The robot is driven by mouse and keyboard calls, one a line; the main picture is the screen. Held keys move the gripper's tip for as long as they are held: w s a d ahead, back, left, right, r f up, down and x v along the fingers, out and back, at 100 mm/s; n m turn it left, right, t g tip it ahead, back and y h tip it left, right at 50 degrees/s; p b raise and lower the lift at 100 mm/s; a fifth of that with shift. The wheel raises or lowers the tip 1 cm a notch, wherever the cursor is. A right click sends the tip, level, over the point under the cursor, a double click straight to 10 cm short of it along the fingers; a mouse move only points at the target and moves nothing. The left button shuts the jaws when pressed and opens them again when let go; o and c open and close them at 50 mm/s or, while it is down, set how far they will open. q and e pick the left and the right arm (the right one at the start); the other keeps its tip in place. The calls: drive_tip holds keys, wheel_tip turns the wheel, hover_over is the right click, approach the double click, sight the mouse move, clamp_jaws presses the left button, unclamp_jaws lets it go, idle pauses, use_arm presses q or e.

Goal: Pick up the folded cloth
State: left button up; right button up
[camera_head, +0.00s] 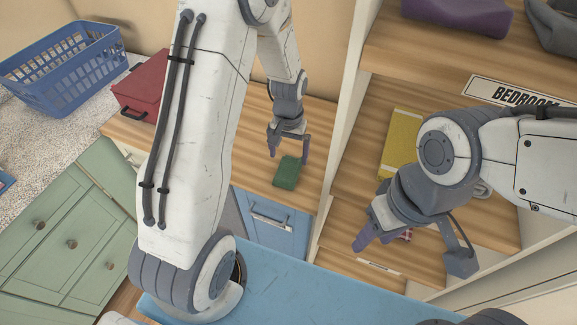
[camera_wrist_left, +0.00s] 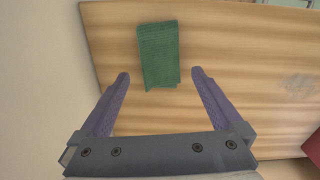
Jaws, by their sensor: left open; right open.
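A green folded cloth (camera_head: 287,172) lies on the wooden counter in the middle of the head view. It also shows in the left wrist view (camera_wrist_left: 159,54), just beyond the fingertips, its near end reaching between them in the picture. I cannot tell the height between fingertips and cloth. My right gripper (camera_head: 411,256) is open over the lower shelf at the right, far from the green cloth.
A yellow folded item (camera_head: 400,140) lies on the right shelf below a BEDROOM sign (camera_head: 515,94). A red box (camera_head: 142,88) stands on the counter to the left, near a blue basket (camera_head: 62,72). A pale upright panel (camera_head: 345,135) separates counter and shelves. Bare wood surrounds the cloth.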

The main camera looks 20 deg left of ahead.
sight(288, 166)
use_arm(q)
wheel_tip(288, 166, down, 5)
drive_tip(key=shift+f+p, duration=0.1)
drive_tip(key=shift+p, duration=0.95)
drive_tip(key=shift+f, duration=0.35)
drive_tip(key=c, duration=1.2)
drive_tip(key=shift+r, duration=0.1)
wheel_tip(288, 166, up, 10)
drive_tip(key=b, duration=0.2)
